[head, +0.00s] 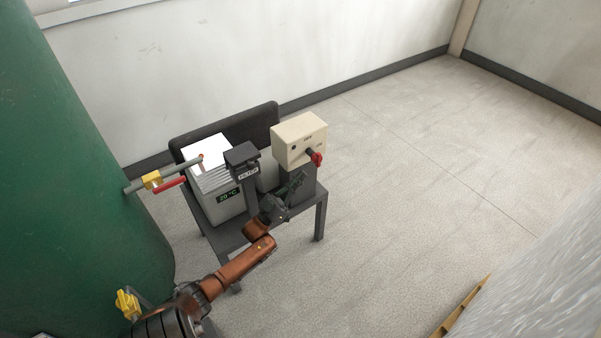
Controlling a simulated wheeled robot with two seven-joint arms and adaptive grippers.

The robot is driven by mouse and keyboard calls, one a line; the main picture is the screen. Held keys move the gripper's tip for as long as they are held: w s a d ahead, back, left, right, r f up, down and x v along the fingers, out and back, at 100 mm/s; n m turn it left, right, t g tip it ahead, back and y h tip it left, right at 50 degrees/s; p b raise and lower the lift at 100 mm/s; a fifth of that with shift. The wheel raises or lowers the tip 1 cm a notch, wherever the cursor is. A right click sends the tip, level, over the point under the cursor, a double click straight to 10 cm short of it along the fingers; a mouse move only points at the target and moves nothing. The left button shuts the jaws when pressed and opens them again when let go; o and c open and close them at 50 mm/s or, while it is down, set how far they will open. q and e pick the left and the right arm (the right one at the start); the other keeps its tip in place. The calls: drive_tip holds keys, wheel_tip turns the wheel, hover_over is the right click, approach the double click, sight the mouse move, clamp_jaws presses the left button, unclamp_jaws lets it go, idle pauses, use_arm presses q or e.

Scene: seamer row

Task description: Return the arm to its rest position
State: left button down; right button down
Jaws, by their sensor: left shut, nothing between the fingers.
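My left arm comes in from the bottom left, copper and dark in colour, and reaches over the front edge of a small dark table (321,208). My left gripper (299,181) is shut and empty. In the picture it lies just below a cream box (296,138) with a red rotary handle (317,159) on its front; whether it touches the grey stand under the box I cannot tell. My right gripper is not in view.
A white-grey unit (224,207) reading 20 °C and a dark labelled post (242,157) stand on the table. A green tank (70,180) with a pipe, yellow valve (151,180) and red lever (170,184) is at left. Floor (400,190) at right is clear.

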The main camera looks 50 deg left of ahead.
use_arm(q)
wheel_tip(320, 180, down, 9)
drive_tip(key=s+b, duration=0.1)
drive_tip(key=shift+s+f, duration=0.15)
drive_tip(key=shift+s, duration=0.15)
